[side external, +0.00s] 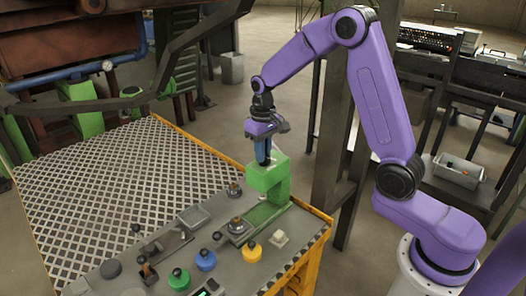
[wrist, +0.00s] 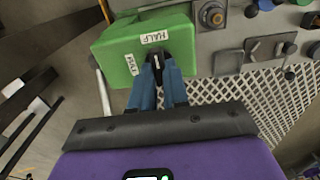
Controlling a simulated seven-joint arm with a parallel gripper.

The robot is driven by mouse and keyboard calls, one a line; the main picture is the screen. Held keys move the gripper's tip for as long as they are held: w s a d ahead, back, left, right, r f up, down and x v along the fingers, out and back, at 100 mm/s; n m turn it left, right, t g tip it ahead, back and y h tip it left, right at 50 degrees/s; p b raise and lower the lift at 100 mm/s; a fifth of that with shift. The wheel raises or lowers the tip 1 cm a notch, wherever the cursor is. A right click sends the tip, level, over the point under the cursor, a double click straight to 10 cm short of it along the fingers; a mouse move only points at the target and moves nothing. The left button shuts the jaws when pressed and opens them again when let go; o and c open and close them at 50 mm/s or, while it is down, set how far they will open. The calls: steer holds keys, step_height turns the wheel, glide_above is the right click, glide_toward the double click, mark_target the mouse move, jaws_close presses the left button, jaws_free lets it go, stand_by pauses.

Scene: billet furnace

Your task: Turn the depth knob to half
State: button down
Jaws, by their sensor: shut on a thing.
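The green housing (side external: 268,178) stands at the right end of the grey panel. It also shows in the wrist view (wrist: 118,48), with the dark depth knob (wrist: 157,58) on its face. My gripper (wrist: 157,82) has its two blue fingers closed on the knob from both sides. A pale mark shows on the knob between the fingertips. A white label reading HALF (wrist: 154,37) sits just beyond the knob; a second, slanted label (wrist: 131,64) sits left of it. In the side view my gripper (side external: 263,152) points down onto the top of the housing, and its fingers hide the knob.
A wide grating (side external: 120,180) lies left of the panel. A dark post (side external: 335,130) stands behind my arm.

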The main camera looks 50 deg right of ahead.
steer(key=c, duration=1.1)
jaws_free()
step_height(320, 180, up, 18)
steer(key=shift+f, duration=0.25)
steer(key=s+a+f+n, duration=0.3)
steer(key=s+a, duration=0.2)
steer(key=s, duration=0.2)
steer(key=s+a+f+n, duration=0.2)
steer(key=s+a+n, duration=0.2)
steer(key=s, duration=0.4)
steer(key=s+d+f+n, duration=0.1)
steer(key=s+f+n, duration=0.1)
steer(key=s, duration=0.4)
steer(key=s+d+f+n, duration=0.1)
steer(key=s+f+n, duration=0.1)
steer(key=s, duration=0.4)
steer(key=s+d+f+n, duration=0.1)
steer(key=s+f, duration=0.2)
steer(key=s, duration=0.3)
steer(key=shift+n, duration=0.4)
